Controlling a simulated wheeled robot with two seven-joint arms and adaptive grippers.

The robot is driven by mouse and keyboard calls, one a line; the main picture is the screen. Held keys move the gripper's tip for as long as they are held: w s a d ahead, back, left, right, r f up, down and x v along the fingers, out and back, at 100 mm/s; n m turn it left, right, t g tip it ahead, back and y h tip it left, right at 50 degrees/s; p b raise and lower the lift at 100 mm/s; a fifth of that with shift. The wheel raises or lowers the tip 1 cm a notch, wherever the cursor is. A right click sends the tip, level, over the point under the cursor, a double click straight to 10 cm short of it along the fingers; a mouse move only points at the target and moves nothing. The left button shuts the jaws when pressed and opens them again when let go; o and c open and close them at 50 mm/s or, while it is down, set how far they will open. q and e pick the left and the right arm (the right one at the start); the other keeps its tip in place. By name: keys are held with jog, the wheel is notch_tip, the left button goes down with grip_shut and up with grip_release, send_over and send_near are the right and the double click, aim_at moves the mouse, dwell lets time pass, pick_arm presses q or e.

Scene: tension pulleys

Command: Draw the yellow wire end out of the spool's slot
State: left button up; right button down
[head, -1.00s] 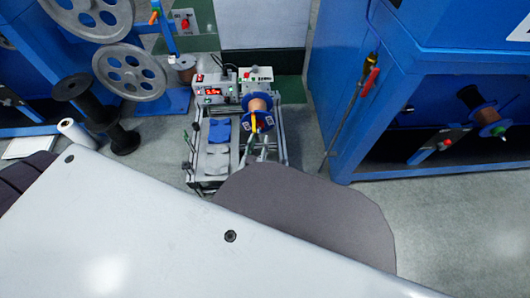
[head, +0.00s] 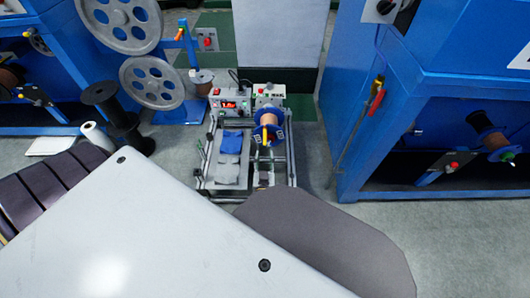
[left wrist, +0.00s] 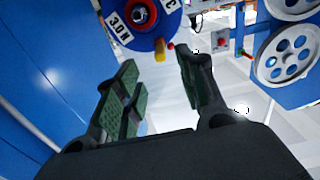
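The spool (head: 270,117), with blue flanges and copper-coloured wire, sits on the small bench rig. The yellow wire end (head: 264,134) shows against its near flange. In the left wrist view the blue flange (left wrist: 125,28), marked 3.0 N, fills the top, with the yellow wire end (left wrist: 160,49) at its lower edge. My left gripper (left wrist: 157,62) is open and empty. Its green-padded fingers stand apart, one on either side of the yellow end and short of it. In the head view only a little of this gripper (head: 264,172) shows below the spool. My right gripper is out of view. The slot is too small to make out.
A blue machine (head: 440,110) stands on the right, and grey pulley wheels (head: 152,82) stand on the left.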

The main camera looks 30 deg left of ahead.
aim_at(265, 145)
pick_arm(q)
jog(key=shift+w, duration=0.1)
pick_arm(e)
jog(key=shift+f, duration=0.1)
